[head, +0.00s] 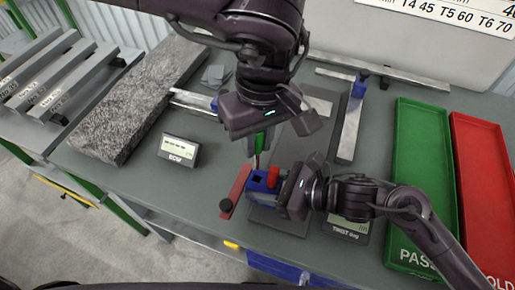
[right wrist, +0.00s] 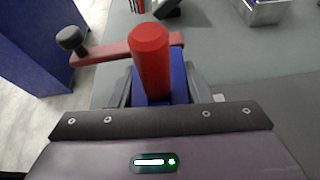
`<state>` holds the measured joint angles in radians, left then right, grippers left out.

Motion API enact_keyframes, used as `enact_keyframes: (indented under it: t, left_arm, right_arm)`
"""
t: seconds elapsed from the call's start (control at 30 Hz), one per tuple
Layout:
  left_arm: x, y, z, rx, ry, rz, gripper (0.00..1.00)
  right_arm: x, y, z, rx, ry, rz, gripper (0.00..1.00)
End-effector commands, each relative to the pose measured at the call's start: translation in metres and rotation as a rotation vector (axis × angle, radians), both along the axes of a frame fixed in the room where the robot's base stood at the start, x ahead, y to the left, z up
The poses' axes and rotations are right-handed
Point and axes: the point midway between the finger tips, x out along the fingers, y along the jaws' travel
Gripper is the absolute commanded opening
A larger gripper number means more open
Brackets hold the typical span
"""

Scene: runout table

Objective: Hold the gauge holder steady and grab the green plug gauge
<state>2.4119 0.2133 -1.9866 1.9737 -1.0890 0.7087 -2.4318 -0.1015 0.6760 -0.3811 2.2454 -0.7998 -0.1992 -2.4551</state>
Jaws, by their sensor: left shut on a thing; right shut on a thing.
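The blue gauge holder (head: 262,187) stands near the front of the table. A red plug gauge (head: 273,176) stands upright in it, and a dark empty-looking opening shows beside it. My right gripper (head: 282,190) is shut on the holder from the right. The right wrist view shows the red gauge (right wrist: 150,62) and the blue holder (right wrist: 178,85) between the fingers. My left gripper (head: 261,140) points down behind the holder, shut on the green plug gauge (head: 264,143). The gauge's thin metal pin hangs below, over the holder's far side. My gripper hides part of the gauge.
A red bar (head: 236,188) with a black knob (head: 226,206) lies left of the holder. A granite block (head: 135,105) and a small display (head: 179,150) are farther left. A green tray (head: 420,180) and a red tray (head: 485,170) lie at right, beyond a metal bar (head: 350,130).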

Motion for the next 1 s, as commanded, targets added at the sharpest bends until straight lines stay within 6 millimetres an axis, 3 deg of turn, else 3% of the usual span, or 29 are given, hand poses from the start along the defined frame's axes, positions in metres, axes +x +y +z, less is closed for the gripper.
enact_keyframes:
  t: [0.23,0.27,0.43,0.77,1.0]
  left_arm:
    - [0.0,0.0,0.002,-0.001,-0.001,0.001,0.0]
    - [0.0,0.0,0.002,-0.001,-0.001,0.001,0.0]
    - [0.0,0.0,0.002,-0.001,-0.001,0.001,0.0]
    - [0.0,0.0,0.002,-0.001,-0.001,0.0,0.0]
    - [0.0,0.0,0.002,0.0,-0.001,0.0,0.0]
  right_arm:
    - [0.001,0.0,0.001,0.0,-0.002,-0.002,0.17]
    - [0.001,0.0,0.001,0.0,-0.002,-0.002,0.46]
    - [0.001,0.0,0.001,0.0,-0.002,-0.002,0.68]
    - [-0.001,-0.002,0.001,-0.001,0.0,-0.001,0.69]
    - [-0.011,-0.029,0.01,-0.007,0.0,0.0,0.69]
